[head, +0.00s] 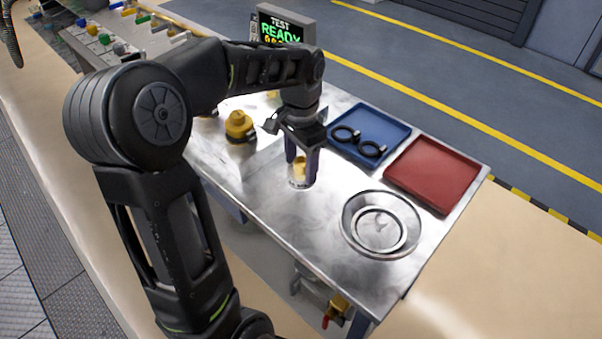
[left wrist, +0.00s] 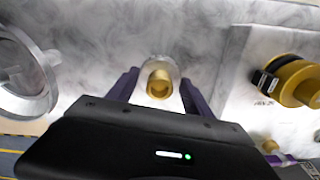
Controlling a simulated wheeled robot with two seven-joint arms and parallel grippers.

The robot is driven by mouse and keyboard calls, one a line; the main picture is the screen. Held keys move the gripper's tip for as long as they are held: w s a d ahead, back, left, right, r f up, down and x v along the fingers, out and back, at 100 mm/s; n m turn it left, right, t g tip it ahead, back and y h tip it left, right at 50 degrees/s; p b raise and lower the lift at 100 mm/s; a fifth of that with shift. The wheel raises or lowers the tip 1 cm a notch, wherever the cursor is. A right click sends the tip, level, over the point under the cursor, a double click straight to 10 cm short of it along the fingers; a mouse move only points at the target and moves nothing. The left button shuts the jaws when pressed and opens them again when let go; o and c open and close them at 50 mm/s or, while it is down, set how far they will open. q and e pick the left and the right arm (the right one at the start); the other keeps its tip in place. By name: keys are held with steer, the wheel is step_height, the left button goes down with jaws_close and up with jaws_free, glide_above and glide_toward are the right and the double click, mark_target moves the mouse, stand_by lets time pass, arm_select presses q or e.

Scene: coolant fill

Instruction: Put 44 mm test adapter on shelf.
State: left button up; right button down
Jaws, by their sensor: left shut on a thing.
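My left gripper (head: 302,170) points down over the metal worktop (head: 320,222), shut on a small brass-and-silver adapter (head: 299,171). In the left wrist view the adapter (left wrist: 159,82) sits between the purple fingers of the gripper (left wrist: 158,92), its brass bore facing the camera. Its size marking is not readable, and I cannot tell whether its base touches the worktop. A larger yellow adapter with a black clamp (head: 240,127) stands to the left; it also shows at the right of the left wrist view (left wrist: 297,82), beside a blurred label. My right gripper is not in view.
A blue tray (head: 389,131) with two black rings and an empty red tray (head: 432,174) lie right of my gripper. A round metal dish (head: 348,229) stands near the front right. A test display (head: 283,30) stands behind. Bare worktop lies between gripper and dish.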

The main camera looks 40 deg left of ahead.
mark_target(301, 174)
arm_select(q)
steer(key=shift+f, duration=1.85)
steer(key=shift+f, duration=0.2)
steer(key=o, duration=1.5)
steer(key=shift+r, duration=0.15)
step_height(301, 174, up, 12)
steer(key=shift+r, duration=0.1)
